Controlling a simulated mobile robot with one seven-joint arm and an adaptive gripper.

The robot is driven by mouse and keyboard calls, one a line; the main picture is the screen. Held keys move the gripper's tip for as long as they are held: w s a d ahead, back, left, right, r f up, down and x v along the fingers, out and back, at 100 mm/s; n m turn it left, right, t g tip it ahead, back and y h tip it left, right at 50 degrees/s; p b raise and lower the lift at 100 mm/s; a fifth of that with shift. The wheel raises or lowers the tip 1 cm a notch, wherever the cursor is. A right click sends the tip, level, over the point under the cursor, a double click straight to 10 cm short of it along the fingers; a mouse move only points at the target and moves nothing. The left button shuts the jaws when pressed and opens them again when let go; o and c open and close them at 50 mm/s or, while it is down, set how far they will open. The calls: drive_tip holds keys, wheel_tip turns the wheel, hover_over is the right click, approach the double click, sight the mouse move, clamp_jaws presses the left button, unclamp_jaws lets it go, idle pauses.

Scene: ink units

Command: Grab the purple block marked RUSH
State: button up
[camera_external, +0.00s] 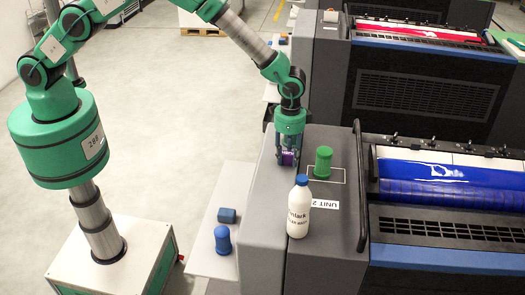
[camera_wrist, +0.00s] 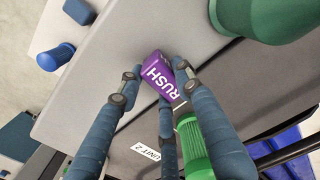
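The purple block marked RUSH (camera_wrist: 160,82) lies between my gripper's fingers in the wrist view, its white lettering facing the camera. My gripper (camera_wrist: 155,75) has its blue-grey fingers around the block. A gap shows between the left finger and the block; the other fingers overlap its edges, and I cannot tell whether they touch it. In the external view my gripper (camera_external: 287,165) points down at the grey console top, and a bit of the purple block (camera_external: 288,158) shows among the fingers. Its underside is hidden.
A green knobbed container (camera_external: 323,162) stands right of my gripper, inside a marked outline. A white bottle with a blue cap (camera_external: 299,208) stands in front, beside the UNIT 2 label (camera_external: 325,203). A blue container (camera_external: 223,240) and a blue block (camera_external: 227,215) sit on a lower left shelf.

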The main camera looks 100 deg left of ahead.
drive_tip(key=shift+c, duration=1.4)
drive_tip(key=shift+r, duration=0.2)
drive_tip(key=shift+r+b, duration=0.3)
drive_tip(key=shift+r, duration=0.6)
drive_tip(key=shift+s+r+b, duration=0.3)
drive_tip(key=shift+s+r, duration=0.45)
drive_tip(key=shift+s, duration=0.1)
drive_tip(key=s+r+b, duration=0.1)
drive_tip(key=s+b, duration=0.1)
drive_tip(key=s, duration=1.2)
drive_tip(key=shift+s+d+r, duration=0.15)
drive_tip(key=shift+d, duration=0.15)
